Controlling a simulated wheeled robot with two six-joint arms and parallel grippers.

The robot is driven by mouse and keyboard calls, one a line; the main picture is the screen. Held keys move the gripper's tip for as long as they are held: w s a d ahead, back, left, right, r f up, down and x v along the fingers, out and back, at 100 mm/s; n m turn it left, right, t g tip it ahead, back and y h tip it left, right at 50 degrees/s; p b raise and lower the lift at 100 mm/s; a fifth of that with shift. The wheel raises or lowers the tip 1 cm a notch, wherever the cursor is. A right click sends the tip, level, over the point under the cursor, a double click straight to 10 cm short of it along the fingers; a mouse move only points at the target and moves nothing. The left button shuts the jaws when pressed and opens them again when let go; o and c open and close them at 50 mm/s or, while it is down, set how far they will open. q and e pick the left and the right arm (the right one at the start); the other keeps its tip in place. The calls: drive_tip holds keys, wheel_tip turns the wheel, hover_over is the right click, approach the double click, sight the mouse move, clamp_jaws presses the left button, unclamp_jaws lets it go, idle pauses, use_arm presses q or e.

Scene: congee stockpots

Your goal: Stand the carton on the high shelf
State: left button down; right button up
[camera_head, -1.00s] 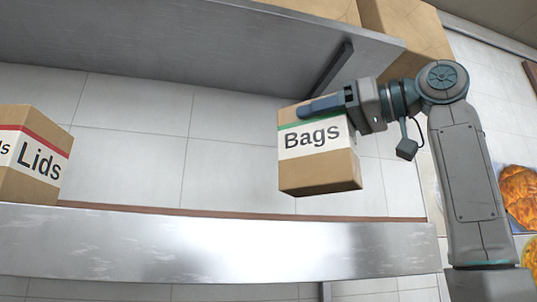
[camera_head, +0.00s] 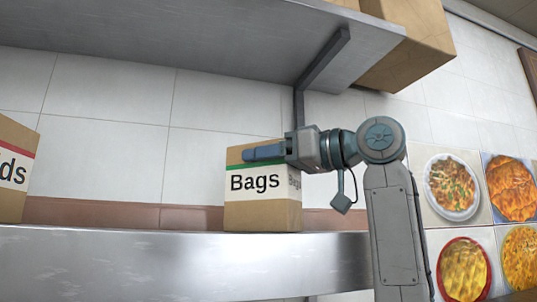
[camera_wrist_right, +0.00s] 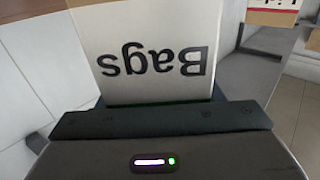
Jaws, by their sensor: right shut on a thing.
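The carton (camera_head: 263,210) is a brown box with a white "Bags" label and a green stripe. It is upright at the front of the lower steel shelf (camera_head: 180,262), its base level with the shelf edge; I cannot tell whether it touches. My right gripper (camera_head: 264,153) is shut on the carton near its top. In the right wrist view the carton's label (camera_wrist_right: 150,55) appears upside down, close against the gripper. The high shelf (camera_head: 190,42) runs across the top of the head view, seen from below. My left gripper is not in view.
A "Lids" carton (camera_head: 14,175) stands on the lower shelf at the left. Larger brown boxes (camera_head: 410,45) overhang the high shelf's right end. A bracket (camera_head: 325,62) supports the high shelf. Food pictures (camera_head: 465,220) hang on the wall at right.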

drive_tip(key=shift+s+f, duration=0.1)
drive_tip(key=shift+s, duration=0.15)
drive_tip(key=o, duration=0.9)
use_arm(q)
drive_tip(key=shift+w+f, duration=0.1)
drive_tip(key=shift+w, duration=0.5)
use_arm(e)
drive_tip(key=shift+o, duration=1.3)
drive_tip(key=shift+w, duration=0.1)
use_arm(q)
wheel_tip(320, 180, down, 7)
drive_tip(key=b, duration=0.7)
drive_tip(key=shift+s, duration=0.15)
use_arm(e)
drive_tip(key=v, duration=1.2)
